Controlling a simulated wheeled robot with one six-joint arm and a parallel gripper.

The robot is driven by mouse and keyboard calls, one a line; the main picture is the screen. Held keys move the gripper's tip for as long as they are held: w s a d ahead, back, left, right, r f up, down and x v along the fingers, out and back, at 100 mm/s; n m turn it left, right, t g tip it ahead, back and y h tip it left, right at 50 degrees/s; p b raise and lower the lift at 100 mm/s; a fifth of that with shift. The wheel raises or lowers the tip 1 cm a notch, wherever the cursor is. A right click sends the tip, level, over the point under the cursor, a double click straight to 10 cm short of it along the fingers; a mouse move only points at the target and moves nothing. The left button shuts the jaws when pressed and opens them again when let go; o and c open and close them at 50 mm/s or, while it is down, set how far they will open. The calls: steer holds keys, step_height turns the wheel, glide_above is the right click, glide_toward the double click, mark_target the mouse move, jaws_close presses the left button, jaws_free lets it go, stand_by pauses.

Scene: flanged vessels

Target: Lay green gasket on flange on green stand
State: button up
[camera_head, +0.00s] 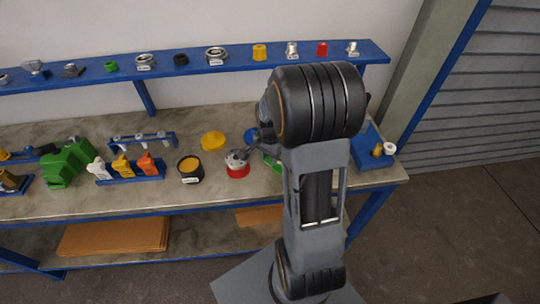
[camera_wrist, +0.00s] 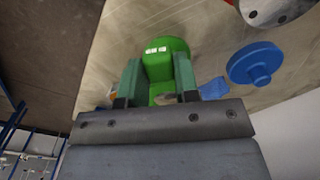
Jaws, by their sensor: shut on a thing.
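My gripper (camera_wrist: 157,64) shows in the wrist view with a bright green piece (camera_wrist: 159,46) between its two fingers. I take this piece for the green gasket; it has small white marks, and its full outline is partly hidden by the fingers. In the head view my arm covers most of the gripper. A green part (camera_head: 271,160) shows low on the bench just left of my arm, partly hidden; I cannot tell whether it is the green stand or the gasket. A grey flange (camera_head: 236,157) sits on a red stand (camera_head: 238,171) to its left.
A blue round piece (camera_head: 251,135) and a yellow one (camera_head: 212,141) lie behind. A black container (camera_head: 190,174) stands left of the red stand. A blue tray (camera_head: 368,150) is at the bench's right end. The shelf (camera_head: 190,65) at the back holds several small parts.

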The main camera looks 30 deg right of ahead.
steer(key=shift+f+b, duration=0.9)
steer(key=shift+f, duration=0.35)
steer(key=o, duration=0.9)
step_height(320, 180, up, 14)
steer(key=shift+b, duration=0.35)
steer(key=s+a+n+t, duration=0.1)
steer(key=s+a+n, duration=0.2)
steer(key=a+n, duration=0.1)
steer(key=s+a+n+t, duration=0.2)
steer(key=s+a+n, duration=0.1)
steer(key=a+n, duration=0.2)
steer(key=s+a+r+n+t, duration=0.1)
steer(key=s+a+n, duration=0.2)
steer(key=a+n, duration=0.1)
steer(key=shift+s+a+n, duration=0.15)
steer(key=shift+s+n, duration=0.25)
steer(key=shift+n, duration=0.2)
